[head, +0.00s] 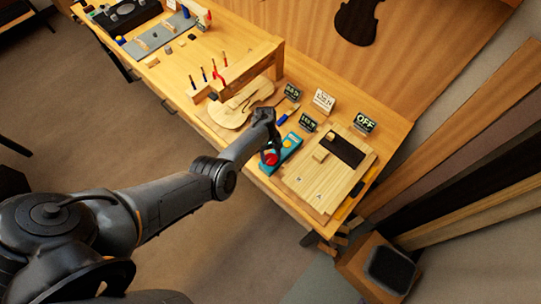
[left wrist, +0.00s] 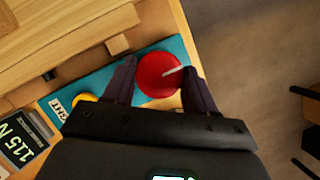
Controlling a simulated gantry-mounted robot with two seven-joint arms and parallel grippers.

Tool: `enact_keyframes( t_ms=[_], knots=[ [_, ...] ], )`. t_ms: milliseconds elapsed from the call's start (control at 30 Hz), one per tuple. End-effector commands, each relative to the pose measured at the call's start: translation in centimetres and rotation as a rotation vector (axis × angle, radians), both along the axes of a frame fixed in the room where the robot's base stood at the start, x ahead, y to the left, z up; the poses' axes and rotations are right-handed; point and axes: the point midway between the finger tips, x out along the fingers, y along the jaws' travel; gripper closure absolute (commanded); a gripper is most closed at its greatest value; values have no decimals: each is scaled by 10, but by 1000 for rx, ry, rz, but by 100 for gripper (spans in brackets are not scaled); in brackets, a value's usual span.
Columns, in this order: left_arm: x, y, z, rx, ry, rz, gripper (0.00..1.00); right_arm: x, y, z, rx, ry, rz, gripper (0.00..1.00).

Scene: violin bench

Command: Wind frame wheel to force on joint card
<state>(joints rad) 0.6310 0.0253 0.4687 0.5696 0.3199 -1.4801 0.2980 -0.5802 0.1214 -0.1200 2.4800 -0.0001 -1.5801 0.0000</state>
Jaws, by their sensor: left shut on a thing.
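A red wheel (head: 271,159) sits on a teal base (head: 292,141) at the bench's front edge. In the left wrist view the round red wheel (left wrist: 158,74) has a pale line on its top and lies between two dark fingers. My left gripper (head: 269,149) points down over it and is shut on the wheel; this also shows in the left wrist view (left wrist: 161,82). A white card (head: 323,100) with dark print, too small to read surely, stands behind. A dark display (left wrist: 20,142) reads about 115 N with green digits. My right gripper is out of view.
A pale wooden board stack (head: 325,180) lies right of the teal base. A violin body (head: 240,105) lies to its left, near upright tools. A dark sign reading OFF (head: 365,122) and other small displays (head: 292,91) stand behind. A yellow knob (left wrist: 84,97) is beside the wheel.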

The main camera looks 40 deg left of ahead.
Motion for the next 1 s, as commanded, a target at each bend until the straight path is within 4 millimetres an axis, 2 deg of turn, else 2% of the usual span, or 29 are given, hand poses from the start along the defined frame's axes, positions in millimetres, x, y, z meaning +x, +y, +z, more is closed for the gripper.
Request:
enact_keyframes(
  t_ms=[33, 167, 200, 567, 667, 1000],
  knots=[
    [0, 1, -1, 4, -3, 2, 39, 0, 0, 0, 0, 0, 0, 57],
    [0, 1, -1, 3, -2, 2, 19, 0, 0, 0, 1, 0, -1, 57],
    [0, 1, -1, 2, -2, 2, 18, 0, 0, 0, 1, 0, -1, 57],
    [1, 2, 5, 2, -2, 2, 18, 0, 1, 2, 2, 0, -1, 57],
    [4, 6, 14, 3, -2, 2, 18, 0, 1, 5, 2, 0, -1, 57],
    [16, 24, 66, 5, -4, 2, 18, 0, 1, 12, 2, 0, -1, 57]
  ],
)
